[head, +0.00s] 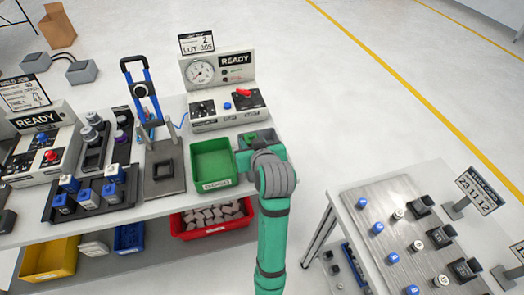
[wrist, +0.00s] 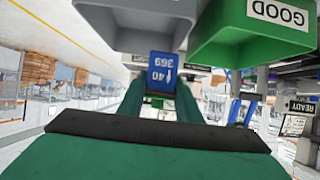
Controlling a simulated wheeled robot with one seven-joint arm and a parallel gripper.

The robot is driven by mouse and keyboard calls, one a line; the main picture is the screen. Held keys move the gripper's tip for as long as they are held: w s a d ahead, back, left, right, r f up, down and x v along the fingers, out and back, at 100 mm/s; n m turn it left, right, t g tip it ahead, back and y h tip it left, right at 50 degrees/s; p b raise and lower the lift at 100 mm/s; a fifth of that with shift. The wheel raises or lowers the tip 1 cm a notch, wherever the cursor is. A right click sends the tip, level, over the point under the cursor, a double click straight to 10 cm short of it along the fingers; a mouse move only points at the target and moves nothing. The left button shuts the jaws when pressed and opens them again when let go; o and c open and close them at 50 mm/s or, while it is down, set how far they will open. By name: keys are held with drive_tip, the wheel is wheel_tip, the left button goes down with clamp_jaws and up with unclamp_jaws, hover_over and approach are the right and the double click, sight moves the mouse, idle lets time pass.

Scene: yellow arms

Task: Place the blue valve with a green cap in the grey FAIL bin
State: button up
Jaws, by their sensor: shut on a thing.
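My gripper (head: 262,150) is over the grey bin (head: 244,145) at the table's right end in the head view and covers much of that bin. In the wrist view my gripper (wrist: 160,88) is shut on a blue valve (wrist: 162,72) with white print on its face. A small green patch, apparently the valve's green cap (head: 250,139), shows beside my gripper. The grey bin (wrist: 130,25) also shows close to the valve in the wrist view. I cannot tell whether the valve is inside the bin's rim or just above it.
The green bin (head: 211,162), labelled GOOD in the wrist view, stands directly left of the grey bin. A gauge tester (head: 220,90) stands behind. A press stand (head: 163,165) and a tray of blue valves (head: 88,195) lie left. Another table (head: 400,235) is at right.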

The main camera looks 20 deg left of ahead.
drive_tip(key=w+f, duration=0.1)
drive_tip(key=f, duration=0.1)
drive_tip(key=w+d+f, duration=0.1)
drive_tip(key=w+f, duration=0.3)
drive_tip(key=shift+d+f, duration=0.1)
drive_tip(key=shift+d, duration=0.3)
drive_tip(key=shift+f, duration=1.35)
drive_tip(key=shift+f, duration=0.15)
drive_tip(key=o, duration=1.1)
drive_tip(key=shift+r, duration=0.2)
drive_tip(key=v, duration=1.2)
drive_tip(key=shift+f, duration=0.1)
